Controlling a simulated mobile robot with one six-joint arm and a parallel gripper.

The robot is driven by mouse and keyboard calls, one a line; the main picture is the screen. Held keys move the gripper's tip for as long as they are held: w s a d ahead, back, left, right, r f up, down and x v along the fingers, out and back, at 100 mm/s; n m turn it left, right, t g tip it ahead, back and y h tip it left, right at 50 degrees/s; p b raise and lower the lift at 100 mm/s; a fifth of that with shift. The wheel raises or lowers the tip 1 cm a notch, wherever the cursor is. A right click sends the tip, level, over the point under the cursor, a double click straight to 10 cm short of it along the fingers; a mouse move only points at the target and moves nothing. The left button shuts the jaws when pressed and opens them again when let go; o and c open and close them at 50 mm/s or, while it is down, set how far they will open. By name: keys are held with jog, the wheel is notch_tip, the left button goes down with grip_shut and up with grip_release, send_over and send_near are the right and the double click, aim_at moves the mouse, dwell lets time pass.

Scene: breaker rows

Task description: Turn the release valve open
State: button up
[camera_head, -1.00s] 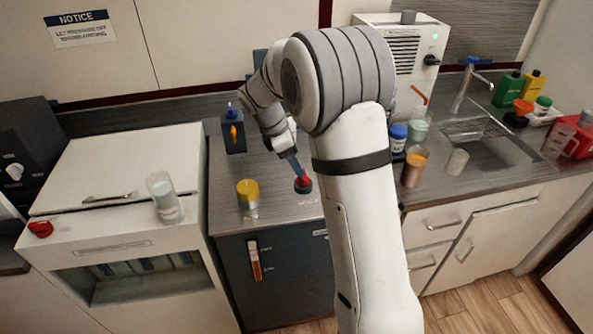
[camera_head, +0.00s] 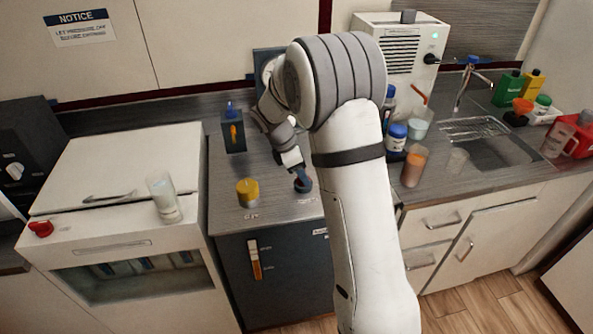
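A small round knob with a dark base (camera_head: 303,185) sits at the right of the dark cabinet's grey top. A yellow round knob (camera_head: 248,193) stands to its left, with a small label in front. No label that I can read says which one is the release valve. My gripper (camera_head: 300,178) points down right at the dark-based knob, touching it or very close, and covers its red top. The fingers are too small and hidden to tell whether they are open or shut on it.
A dark block with an orange handle (camera_head: 234,134) stands behind the knobs. A glass (camera_head: 163,197) stands on the white lidded unit (camera_head: 120,175) at left. A blue-capped jar (camera_head: 396,137) and an orange-filled cup (camera_head: 414,166) are right of my arm. A notice (camera_head: 80,28) hangs behind.

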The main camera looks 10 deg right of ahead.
jog(key=c, duration=0.5)
jog(key=shift+o, duration=0.3)
jog(key=shift+a, duration=0.4)
jog(key=shift+d+m+p, duration=0.3)
jog(key=shift+d+m, duration=0.15)
jog(key=shift+m, duration=0.05)
jog(key=shift+c, duration=0.2)
jog(key=shift+o, duration=0.2)
jog(key=m+g+p, duration=0.1)
jog(key=m+g, duration=0.1)
jog(key=m, duration=0.2)
jog(key=shift+w, duration=0.15)
jog(key=m+g+y+p, duration=0.1)
jog(key=m, duration=0.2)
jog(key=shift+w+d+m, duration=0.1)
jog(key=shift+d+m, duration=0.05)
jog(key=shift+m, duration=0.15)
jog(key=m, duration=0.2)
jog(key=m+g+y+p, duration=0.1)
jog(key=m, duration=0.1)
jog(key=shift+d+f+m+y, duration=0.1)
jog(key=shift+m+y, duration=0.2)
jog(key=shift+m+g+y, duration=0.3)
jog(key=shift+m+y, duration=0.6)
jog(key=shift+m, duration=1.4)
